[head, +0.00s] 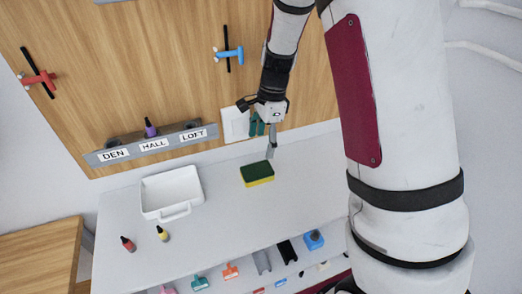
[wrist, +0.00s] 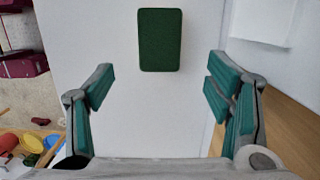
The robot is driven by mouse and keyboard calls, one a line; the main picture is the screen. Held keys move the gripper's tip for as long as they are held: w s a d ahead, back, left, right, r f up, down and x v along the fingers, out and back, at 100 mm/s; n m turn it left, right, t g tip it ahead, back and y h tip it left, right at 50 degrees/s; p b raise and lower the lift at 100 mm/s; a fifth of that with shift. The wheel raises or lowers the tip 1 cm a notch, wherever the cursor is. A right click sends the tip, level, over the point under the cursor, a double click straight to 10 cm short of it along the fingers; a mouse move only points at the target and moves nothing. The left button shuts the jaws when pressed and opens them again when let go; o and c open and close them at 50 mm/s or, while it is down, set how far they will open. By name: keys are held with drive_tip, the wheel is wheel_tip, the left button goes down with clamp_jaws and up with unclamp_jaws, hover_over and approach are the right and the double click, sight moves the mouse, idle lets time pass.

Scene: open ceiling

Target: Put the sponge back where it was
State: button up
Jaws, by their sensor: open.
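A green and yellow sponge (head: 257,173) lies flat on the white counter top, green side up. In the wrist view the sponge (wrist: 160,40) is upright in the picture, ahead of the fingertips and roughly centred between them. My gripper (head: 264,140) is just behind and above the sponge in the head view, apart from it. In the wrist view my gripper (wrist: 160,90) has its teal finger pads wide apart with nothing between them.
A white tray (head: 171,192) stands left of the sponge, with a red bottle (head: 128,244) and a yellow bottle (head: 162,234) in front. A grey rack (head: 153,146) labelled DEN, HALL, LOFT is on the wooden wall. A lower shelf holds several small items. The counter right of the sponge is clear.

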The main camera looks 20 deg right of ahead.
drive_tip(key=s+a+r+n+t, duration=0.1)
drive_tip(key=s+r+n, duration=0.3)
drive_tip(key=r, duration=0.6)
drive_tip(key=s+r+n+t+h, duration=0.1)
drive_tip(key=s+r+n+t, duration=0.1)
drive_tip(key=s+r+n, duration=0.4)
drive_tip(key=s+r+n+t, duration=0.2)
drive_tip(key=s+r+n, duration=0.4)
drive_tip(key=s, duration=0.8)
drive_tip(key=shift+a+n+t+h, duration=0.3)
drive_tip(key=shift+a+n+h, duration=0.15)
drive_tip(key=shift+n, duration=0.55)
